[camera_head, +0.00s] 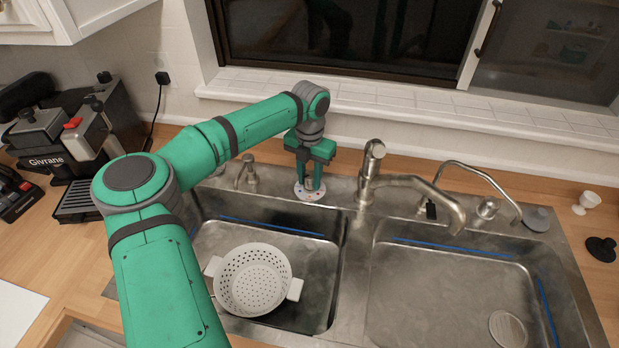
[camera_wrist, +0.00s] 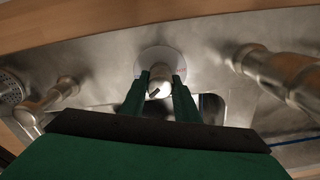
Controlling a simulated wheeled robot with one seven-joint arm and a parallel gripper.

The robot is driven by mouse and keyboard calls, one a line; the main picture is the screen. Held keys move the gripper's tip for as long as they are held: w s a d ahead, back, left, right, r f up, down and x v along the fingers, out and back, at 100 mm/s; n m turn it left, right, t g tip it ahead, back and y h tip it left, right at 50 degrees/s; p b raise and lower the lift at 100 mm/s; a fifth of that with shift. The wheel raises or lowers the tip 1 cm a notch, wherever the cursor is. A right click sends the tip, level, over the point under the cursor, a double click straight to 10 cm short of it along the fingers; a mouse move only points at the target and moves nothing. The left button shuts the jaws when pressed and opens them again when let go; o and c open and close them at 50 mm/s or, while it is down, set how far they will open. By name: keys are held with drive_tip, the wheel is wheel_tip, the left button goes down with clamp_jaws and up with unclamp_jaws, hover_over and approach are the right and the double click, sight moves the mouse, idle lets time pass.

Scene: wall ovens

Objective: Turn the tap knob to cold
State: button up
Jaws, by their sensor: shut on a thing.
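The tap knob (camera_wrist: 159,87) is a small metal knob on a round pale base plate (camera_head: 309,192) with small coloured marks, on the sink deck behind the left basin. My gripper (camera_head: 311,180) reaches down over it from above. In the wrist view my gripper (camera_wrist: 160,80) has one green finger on each side of the knob and is shut on it. In the head view the fingers hide most of the knob. The metal tap (camera_head: 368,170) stands just to the right, its spout reaching over the right basin.
A white colander (camera_head: 252,280) sits in the left basin (camera_head: 315,270). A small metal fitting (camera_head: 247,172) stands left of my gripper, and a thin curved spout (camera_head: 480,172) stands to the right. The window sill (camera_head: 400,105) runs close behind. A coffee machine (camera_head: 60,135) is at the left.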

sight(310, 175)
drive_tip(key=shift+w+a+r+m, duration=0.1)
drive_tip(key=shift+w+m, duration=0.05)
drive_tip(key=shift+m, duration=0.45)
drive_tip(key=o, duration=1)
drive_tip(key=shift+o, duration=0.2)
wheel_tip(310, 175, up, 11)
drive_tip(key=shift+f, duration=0.1)
